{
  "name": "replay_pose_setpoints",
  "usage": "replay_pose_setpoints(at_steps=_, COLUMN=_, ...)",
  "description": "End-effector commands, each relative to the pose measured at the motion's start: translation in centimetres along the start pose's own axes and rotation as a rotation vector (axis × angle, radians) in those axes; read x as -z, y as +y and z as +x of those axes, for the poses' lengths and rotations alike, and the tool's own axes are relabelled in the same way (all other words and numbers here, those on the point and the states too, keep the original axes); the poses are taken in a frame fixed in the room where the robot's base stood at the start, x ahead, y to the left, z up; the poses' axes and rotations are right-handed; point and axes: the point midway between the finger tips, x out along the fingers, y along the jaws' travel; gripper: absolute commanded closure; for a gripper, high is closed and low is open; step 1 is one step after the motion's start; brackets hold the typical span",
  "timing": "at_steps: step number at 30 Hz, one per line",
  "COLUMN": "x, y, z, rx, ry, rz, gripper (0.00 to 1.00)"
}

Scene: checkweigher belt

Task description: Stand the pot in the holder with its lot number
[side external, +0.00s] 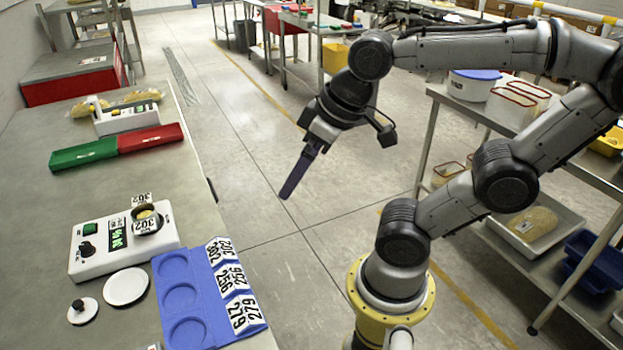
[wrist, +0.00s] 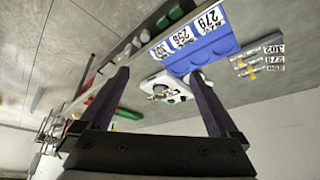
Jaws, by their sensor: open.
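The pot (side external: 147,220), a small cup with yellowish contents and a label reading 302, stands on the white scale (side external: 100,245) on the left bench. It also shows small in the wrist view (wrist: 163,92). The blue holder (side external: 160,262) lies in front of the scale, with three round recesses, all empty. White number cards stand along its right side; the nearest reads 279, the middle one seems to read 256, and the farthest seems to read 302. My gripper (side external: 287,194) is open and empty, hanging over the floor right of the bench. The wrist view shows its fingers (wrist: 160,75) apart.
A white disc (side external: 126,287) and a smaller knobbed disc (side external: 83,311) lie beside the scale. A green and red bar (side external: 117,147) and another white device (side external: 125,117) sit farther back. A shelf rack (side external: 480,120) stands at right. The floor between is clear.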

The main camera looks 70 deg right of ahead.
Motion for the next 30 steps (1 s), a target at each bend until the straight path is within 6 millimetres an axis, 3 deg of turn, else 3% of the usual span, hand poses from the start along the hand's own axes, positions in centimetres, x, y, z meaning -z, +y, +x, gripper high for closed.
replay_pose_setpoints(at_steps=3, x=-2.0, y=0.1, z=0.5, rx=-0.001, ry=0.02, rz=-0.015, gripper=0.0)
replay_pose_setpoints(at_steps=6, x=-2.5, y=0.1, z=0.7, rx=-0.001, ry=0.026, rz=-0.02, gripper=0.0)
replay_pose_setpoints(at_steps=19, x=-2.5, y=0.1, z=0.7, rx=-0.001, ry=0.025, rz=-0.012, gripper=0.0)
replay_pose_setpoints(at_steps=24, x=-3.0, y=0.1, z=0.4, rx=-0.001, ry=-0.003, rz=0.103, gripper=0.0)
replay_pose_setpoints(at_steps=26, x=-2.0, y=0.1, z=-0.8, rx=0.0, ry=0.009, rz=0.177, gripper=0.0)
replay_pose_setpoints(at_steps=30, x=1.6, y=0.0, z=-3.6, rx=0.002, ry=0.015, rz=0.357, gripper=0.0)
